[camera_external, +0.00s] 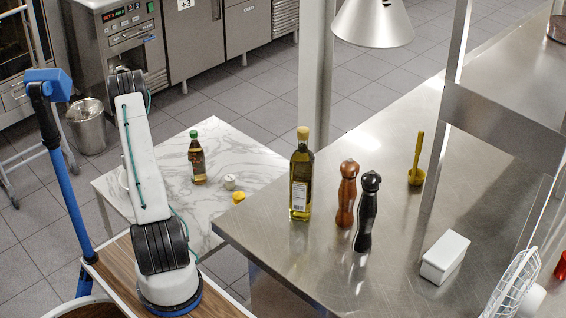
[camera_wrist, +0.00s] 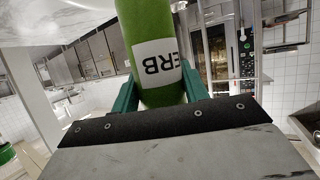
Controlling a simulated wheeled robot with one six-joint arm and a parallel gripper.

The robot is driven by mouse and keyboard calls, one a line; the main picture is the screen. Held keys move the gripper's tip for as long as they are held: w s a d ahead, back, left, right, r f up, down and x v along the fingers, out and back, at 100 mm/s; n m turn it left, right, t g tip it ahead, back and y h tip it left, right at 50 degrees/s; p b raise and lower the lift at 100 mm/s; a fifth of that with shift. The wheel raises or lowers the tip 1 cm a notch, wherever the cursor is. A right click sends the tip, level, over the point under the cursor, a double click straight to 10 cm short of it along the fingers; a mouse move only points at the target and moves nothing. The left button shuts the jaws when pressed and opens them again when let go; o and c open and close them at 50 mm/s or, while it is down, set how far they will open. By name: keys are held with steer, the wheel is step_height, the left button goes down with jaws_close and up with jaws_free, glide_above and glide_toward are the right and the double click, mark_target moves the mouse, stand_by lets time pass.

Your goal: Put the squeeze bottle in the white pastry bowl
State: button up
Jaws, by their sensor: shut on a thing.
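In the wrist view, my gripper (camera_wrist: 158,95) has its two green fingers on either side of a green squeeze bottle (camera_wrist: 137,22). The bottle has a white label with dark letters, upside down in this view. The gripper is shut on the bottle, whose far end runs out of the picture top. In the external view my arm hides the gripper and the held bottle. A small white curved edge (camera_external: 122,178), possibly the white pastry bowl, shows beside my arm on the marble table; most of it is hidden and I cannot tell for sure.
The marble table (camera_external: 262,165) holds a brown bottle with a green cap (camera_external: 197,160) and small items. A lamp (camera_external: 372,22) hangs above.

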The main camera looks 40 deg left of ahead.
step_height(320, 180, down, 8)
steer(key=shift+f, duration=0.15)
stand_by(0.3)
steer(key=shift+f, duration=0.1)
steer(key=o, duration=1.1)
steer(key=shift+f, duration=0.1)
steer(key=shift+d, duration=0.1)
steer(key=shift+r, duration=0.2)
steer(key=v, duration=1.2)
steer(key=shift+f, duration=0.1)
